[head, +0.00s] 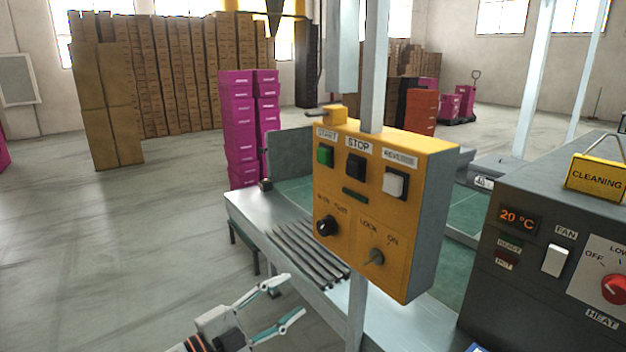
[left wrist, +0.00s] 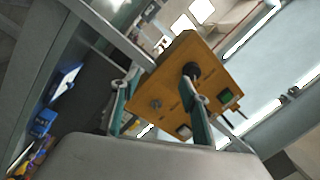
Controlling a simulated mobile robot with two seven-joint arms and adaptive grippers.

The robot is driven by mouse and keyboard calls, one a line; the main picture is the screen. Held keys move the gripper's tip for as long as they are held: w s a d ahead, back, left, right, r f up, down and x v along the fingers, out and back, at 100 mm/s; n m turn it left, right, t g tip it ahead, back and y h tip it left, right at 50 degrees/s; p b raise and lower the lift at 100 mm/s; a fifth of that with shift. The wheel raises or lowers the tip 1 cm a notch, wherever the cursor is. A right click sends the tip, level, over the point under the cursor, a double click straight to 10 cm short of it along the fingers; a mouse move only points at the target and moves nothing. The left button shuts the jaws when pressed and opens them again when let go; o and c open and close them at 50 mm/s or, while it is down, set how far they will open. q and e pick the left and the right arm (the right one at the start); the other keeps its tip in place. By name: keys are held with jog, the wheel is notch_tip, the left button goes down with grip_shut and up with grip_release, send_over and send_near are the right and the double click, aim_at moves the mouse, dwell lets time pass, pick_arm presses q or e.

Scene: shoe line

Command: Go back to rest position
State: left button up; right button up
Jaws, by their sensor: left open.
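My left gripper (head: 282,306) is low in the head view, left of and below the yellow control box (head: 340,190). Its two fingers are spread and nothing is between them. In the left wrist view the open fingers (left wrist: 160,108) show in front of the same yellow box (left wrist: 178,82), with a visible gap to it in the head view. The box carries a green start button, a black stop button, a white button, a black knob and a key switch. My right gripper is not in view.
A conveyor table with rollers (head: 300,250) stands behind and below the box. A dark heater panel (head: 530,280) with a yellow cleaning sign (head: 597,178) is at the right. Pink boxes (head: 238,130) and brown cartons (head: 105,100) are stacked behind. The floor at left is clear.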

pick_arm(q)
jog(key=s+a+f+n+y, duration=0.3)
jog(key=s+f, duration=0.5)
jog(key=f, duration=0.3)
jog(key=s+a+f+n+g+y, duration=0.1)
jog(key=s+a+f+n+y, duration=0.3)
jog(key=s+a+f+n, duration=0.2)
jog(key=s+a+f+n+g+y, duration=0.1)
jog(key=s+a+f+n+y, duration=0.3)
jog(key=s+f+n, duration=0.4)
jog(key=s+f+p, duration=0.1)
jog(key=s+f, duration=0.2)
jog(key=f, duration=0.4)
jog(key=shift+s+a+f, duration=0.15)
jog(key=shift+a+f, duration=0.1)
jog(key=shift+f, duration=0.05)
